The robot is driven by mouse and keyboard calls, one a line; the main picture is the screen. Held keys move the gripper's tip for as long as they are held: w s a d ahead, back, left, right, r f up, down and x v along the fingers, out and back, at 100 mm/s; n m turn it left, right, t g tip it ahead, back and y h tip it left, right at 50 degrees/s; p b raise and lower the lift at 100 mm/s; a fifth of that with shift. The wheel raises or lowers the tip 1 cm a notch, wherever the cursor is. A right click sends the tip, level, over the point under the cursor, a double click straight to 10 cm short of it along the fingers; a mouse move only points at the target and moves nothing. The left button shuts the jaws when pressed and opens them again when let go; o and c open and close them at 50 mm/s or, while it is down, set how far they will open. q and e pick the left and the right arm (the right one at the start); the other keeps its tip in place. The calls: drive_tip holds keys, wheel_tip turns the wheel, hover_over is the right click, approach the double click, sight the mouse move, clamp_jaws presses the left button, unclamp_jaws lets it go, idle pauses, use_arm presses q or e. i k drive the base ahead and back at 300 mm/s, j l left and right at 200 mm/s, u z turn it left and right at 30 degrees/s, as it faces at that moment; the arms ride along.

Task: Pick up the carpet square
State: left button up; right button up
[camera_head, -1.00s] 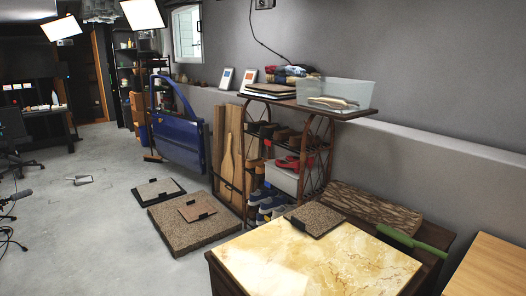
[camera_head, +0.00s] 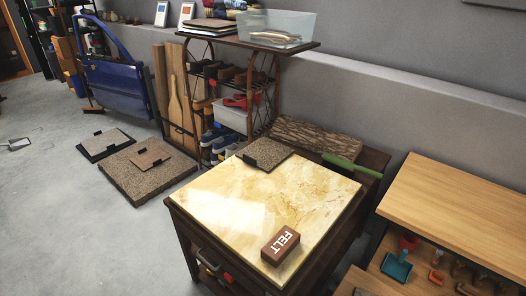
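A square brown speckled carpet-like piece (camera_head: 268,152) with a black clip on its edge lies flat at the back corner of the marble-topped table (camera_head: 225,195). Similar pieces lie on the floor at left: a large thick brown square (camera_head: 125,188) with a smaller brown piece (camera_head: 148,161) on top, and a grey square on a black mat (camera_head: 104,142) beside it. I cannot tell for sure which one is the carpet square. Neither of my grippers shows in the head view.
A brown block marked FELT (camera_head: 281,246) lies at the table's front edge. A bark-textured slab (camera_head: 315,140) and a green-handled tool (camera_head: 352,165) are behind the table. A shelf rack (camera_head: 245,95) and a wooden cabinet (camera_head: 465,205) stand nearby.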

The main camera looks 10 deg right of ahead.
sight(265, 153)
drive_tip(key=i+j+u, duration=0.45)
drive_tip(key=j, duration=0.3)
drive_tip(key=i+j+u, duration=0.4)
drive_tip(key=i+j, duration=0.15)
drive_tip(key=i, duration=0.25)
drive_tip(key=i+j, duration=0.15)
drive_tip(key=i, duration=0.4)
drive_tip(key=i+j+z, duration=0.15)
drive_tip(key=i, duration=0.4)
drive_tip(key=i+j, duration=0.2)
drive_tip(key=i, duration=0.35)
drive_tip(key=i+l+z, duration=0.1)
drive_tip(key=i+z, duration=0.15)
drive_tip(key=z, duration=0.25)
drive_tip(key=i+z, duration=0.2)
drive_tip(key=z, duration=0.25)
drive_tip(key=i+j+z, duration=0.1)
drive_tip(key=i+z, duration=0.15)
drive_tip(key=z, duration=0.25)
drive_tip(key=i+j+z, duration=0.15)
drive_tip(key=z, duration=0.35)
drive_tip(key=i+z, duration=0.2)
drive_tip(key=z, duration=0.25)
drive_tip(key=i+j+z, duration=0.15)
drive_tip(key=z, duration=0.35)
drive_tip(key=i+j+z, duration=0.15)
drive_tip(key=z, duration=0.3)
drive_tip(key=i+j+z, duration=0.2)
drive_tip(key=z, duration=0.25)
